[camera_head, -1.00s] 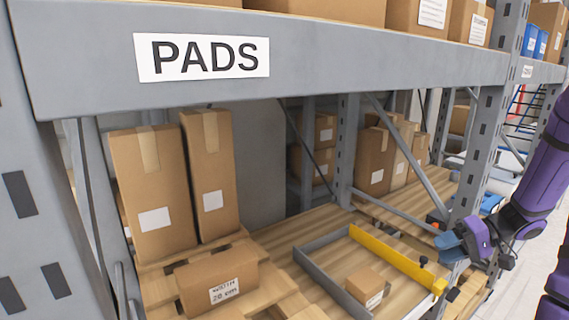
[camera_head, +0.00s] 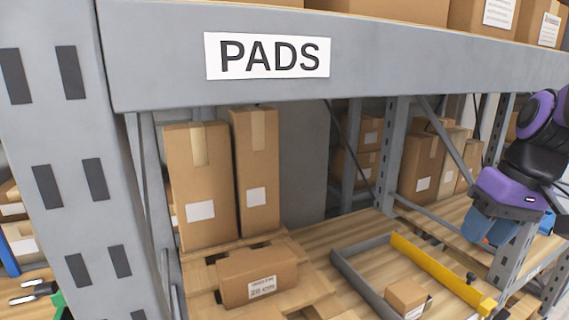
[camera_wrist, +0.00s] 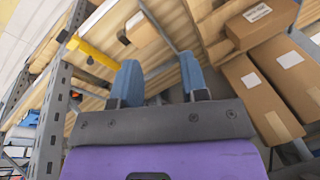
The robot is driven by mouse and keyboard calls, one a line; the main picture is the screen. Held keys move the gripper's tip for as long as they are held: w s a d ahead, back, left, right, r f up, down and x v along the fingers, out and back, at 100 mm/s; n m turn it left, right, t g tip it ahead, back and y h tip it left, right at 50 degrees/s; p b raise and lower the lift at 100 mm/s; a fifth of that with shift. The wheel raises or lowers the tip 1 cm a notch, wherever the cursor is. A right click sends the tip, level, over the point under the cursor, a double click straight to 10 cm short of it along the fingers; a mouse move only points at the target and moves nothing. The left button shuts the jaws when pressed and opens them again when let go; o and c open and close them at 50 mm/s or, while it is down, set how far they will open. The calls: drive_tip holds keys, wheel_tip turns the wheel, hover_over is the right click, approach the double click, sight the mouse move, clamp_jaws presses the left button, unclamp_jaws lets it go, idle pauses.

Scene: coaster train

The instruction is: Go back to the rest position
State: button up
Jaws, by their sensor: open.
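My gripper (camera_head: 490,232), purple and dark grey with blue fingers, is raised at the right of the head view, in front of the rack. In the wrist view, my gripper (camera_wrist: 160,80) has its two blue fingers spread apart with nothing between them. A small cardboard box (camera_head: 407,297) sits on the wooden shelf inside a frame with a grey side (camera_head: 362,284) and a yellow bar (camera_head: 440,270). The yellow bar also shows in the wrist view (camera_wrist: 92,52), apart from my fingers.
A rack beam with a PADS label (camera_head: 267,55) crosses above the shelf. A rack upright (camera_head: 65,170) stands at left. Two tall boxes (camera_head: 200,185) and a low labelled box (camera_head: 257,277) stand on the shelf. Another upright (camera_head: 391,150) stands behind.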

drive_tip(key=s+a+r+t+h, duration=0.2)
drive_tip(key=s+r+t, duration=0.2)
drive_tip(key=s+r, duration=0.1)
drive_tip(key=shift+s+a+r+h, duration=0.25)
drive_tip(key=shift+s+a+h, duration=0.1)
drive_tip(key=shift+s, duration=0.55)
